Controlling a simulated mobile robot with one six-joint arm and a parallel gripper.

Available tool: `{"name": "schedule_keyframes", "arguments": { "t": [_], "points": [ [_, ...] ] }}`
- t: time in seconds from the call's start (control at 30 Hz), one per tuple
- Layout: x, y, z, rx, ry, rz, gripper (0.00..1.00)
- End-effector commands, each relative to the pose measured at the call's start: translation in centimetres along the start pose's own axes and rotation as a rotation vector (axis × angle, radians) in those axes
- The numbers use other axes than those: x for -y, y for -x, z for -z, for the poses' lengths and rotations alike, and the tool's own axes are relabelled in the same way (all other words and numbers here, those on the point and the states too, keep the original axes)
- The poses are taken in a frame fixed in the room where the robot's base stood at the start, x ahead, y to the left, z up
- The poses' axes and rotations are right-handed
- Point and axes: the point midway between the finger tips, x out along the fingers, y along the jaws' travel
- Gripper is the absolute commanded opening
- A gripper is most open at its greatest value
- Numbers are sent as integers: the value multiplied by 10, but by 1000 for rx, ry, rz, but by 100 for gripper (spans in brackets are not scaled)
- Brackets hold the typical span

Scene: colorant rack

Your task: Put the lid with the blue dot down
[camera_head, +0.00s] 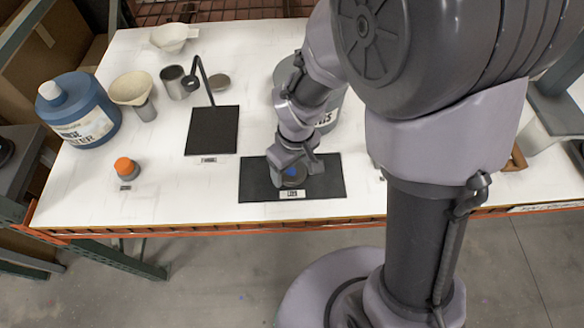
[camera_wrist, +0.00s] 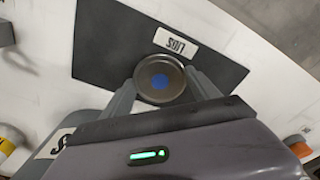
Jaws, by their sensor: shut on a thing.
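The lid with the blue dot (camera_wrist: 160,92) is a round grey metal disc, held between the two fingers of my gripper (camera_wrist: 162,95). In the head view the lid (camera_head: 293,178) shows at the fingertips of my gripper (camera_head: 292,180), partly covered by the fingers. Both are over the black mat (camera_head: 258,186) with the label LIDS at its front edge. I cannot tell whether the lid touches the mat or is a little above it. The mat also shows in the wrist view (camera_wrist: 110,50), with its label (camera_wrist: 176,42) beyond the lid.
A blue jug (camera_head: 85,128) stands at the table's left. A funnel (camera_head: 132,90), a metal can (camera_head: 176,84) and another lid (camera_head: 219,82) are behind. An orange-capped bottle (camera_head: 126,170) is front left. The mat's left part is clear.

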Motion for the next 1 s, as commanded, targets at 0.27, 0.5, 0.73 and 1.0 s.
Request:
{"name": "schedule_keyframes", "arguments": {
  "t": [0.27, 0.5, 0.73, 1.0],
  "points": [
    [2, -12, -8, 19, 0, 6, 91],
    [2, -13, -8, 20, 0, 6, 92],
    [2, -12, -8, 20, 1, 6, 92],
    [1, 57, -3, 12, 0, 4, 92]
  ]
}}
